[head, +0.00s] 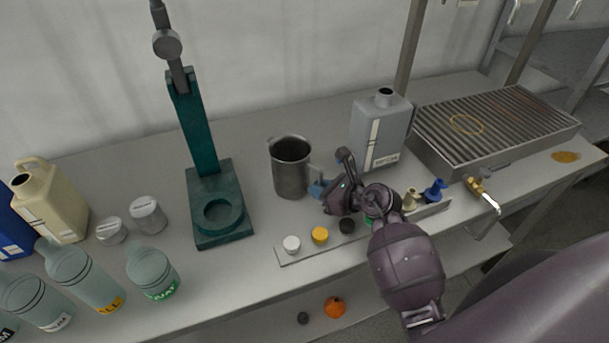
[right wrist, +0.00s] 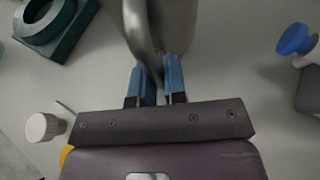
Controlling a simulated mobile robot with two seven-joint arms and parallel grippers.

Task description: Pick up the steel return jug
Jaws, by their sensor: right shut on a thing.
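The steel return jug (head: 290,168) stands upright on the grey bench in the head view, right of the green stand. It also shows at the top of the right wrist view (right wrist: 178,25), with its handle running down between the fingers. My right gripper (head: 318,188) reaches it from the right, with blue fingertips at the handle side. In the right wrist view the blue fingers (right wrist: 160,82) are shut on the jug's handle. The jug's base appears to be on the bench. My left gripper is not in view.
A green stand (head: 221,225) is left of the jug. A grey canister (head: 372,135) stands behind my right arm, beside a ribbed steel drain tray (head: 500,125). A strip with several coloured caps (head: 297,257) lies in front. Bottles (head: 70,270) fill the left end.

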